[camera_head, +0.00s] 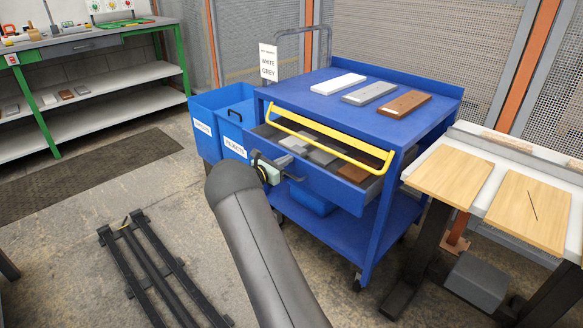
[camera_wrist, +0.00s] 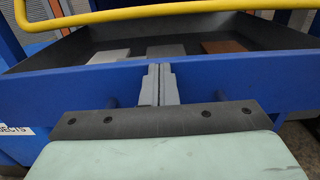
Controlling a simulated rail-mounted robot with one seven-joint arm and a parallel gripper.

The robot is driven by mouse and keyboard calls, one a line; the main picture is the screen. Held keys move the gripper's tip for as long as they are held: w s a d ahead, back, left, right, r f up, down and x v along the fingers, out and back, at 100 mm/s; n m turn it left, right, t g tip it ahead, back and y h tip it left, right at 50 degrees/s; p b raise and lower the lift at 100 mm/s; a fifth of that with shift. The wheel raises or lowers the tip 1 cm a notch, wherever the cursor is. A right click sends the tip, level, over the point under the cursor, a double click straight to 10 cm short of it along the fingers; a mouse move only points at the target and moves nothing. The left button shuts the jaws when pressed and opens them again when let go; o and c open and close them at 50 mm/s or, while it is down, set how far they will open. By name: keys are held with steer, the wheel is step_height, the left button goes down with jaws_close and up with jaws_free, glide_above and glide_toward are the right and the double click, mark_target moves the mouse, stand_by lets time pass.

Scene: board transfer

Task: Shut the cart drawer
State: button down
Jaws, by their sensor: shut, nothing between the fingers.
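The blue cart (camera_head: 340,110) stands in the middle of the head view. Its drawer (camera_head: 328,182) is pulled out under the yellow bar (camera_head: 330,138), with white, grey and brown boards inside. The drawer front (camera_wrist: 60,90) spans the wrist view. A dark handle (camera_head: 292,179) shows on the front in the head view. My gripper (camera_wrist: 160,70) is shut and empty, its grey fingers pointing at the middle of the drawer front. I cannot tell whether the fingertips touch it. My arm hides part of the drawer's left side in the head view.
White, grey and brown boards (camera_head: 368,94) lie on the cart top. Blue bins (camera_head: 222,110) stand left of the cart. A table with wooden panels (camera_head: 450,175) stands close on the right. A black frame (camera_head: 150,270) lies on the floor at lower left.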

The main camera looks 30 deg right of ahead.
steer(key=x, duration=1)
steer(key=shift+w+d, duration=0.1)
steer(key=shift+d, duration=0.1)
steer(key=shift+w+d+r, duration=0.1)
steer(key=shift+d+r, duration=0.1)
steer(key=shift+d+r, duration=0.15)
steer(key=p+v, duration=0.2)
steer(key=v, duration=1.2)
steer(key=shift+a+f, duration=0.35)
